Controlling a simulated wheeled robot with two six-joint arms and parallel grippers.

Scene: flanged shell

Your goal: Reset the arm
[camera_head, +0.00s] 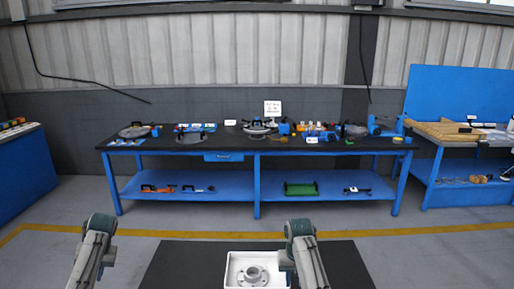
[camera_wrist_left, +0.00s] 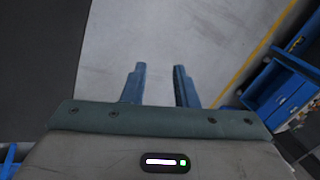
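My left arm comes in at the lower left of the head view, with its gripper (camera_head: 108,258) mostly hidden behind the wrist. In the left wrist view the left gripper (camera_wrist_left: 159,72) has its two blue fingers apart, with only bare floor between them. My right gripper (camera_head: 286,264) is at the bottom centre of the head view, by the right edge of a white tray (camera_head: 230,270). Its fingers are too small and hidden to tell their opening. A grey flanged shell (camera_head: 254,273) sits in the tray.
A long blue workbench (camera_head: 256,150) with a dark top stands by the wall, holding several tools and parts. A green box (camera_head: 301,189) lies on its lower shelf. Another blue bench (camera_head: 455,170) is at right. Open floor lies between.

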